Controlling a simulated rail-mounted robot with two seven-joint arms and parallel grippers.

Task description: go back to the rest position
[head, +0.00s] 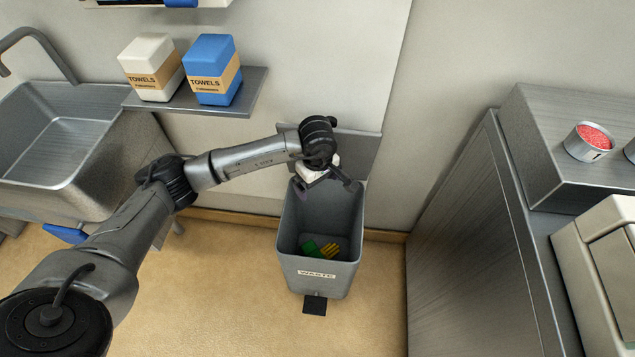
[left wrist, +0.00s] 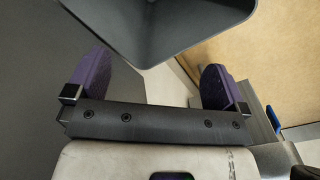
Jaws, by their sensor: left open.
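My left gripper (head: 326,188) is open and empty at the far rim of the grey waste bin (head: 320,276). My left arm reaches in from the left of the head view, with the wrist above the back of the bin. In the left wrist view, the two purple-padded fingers (left wrist: 155,85) stand wide apart with nothing between them. The dark bin (left wrist: 160,25) shows beyond them at the top. My right gripper is not in view.
Green and yellow items (head: 320,249) lie in the bin. A grey panel (head: 362,152) stands behind it. A steel cabinet (head: 480,240) stands at right. The floor around the bin is clear.

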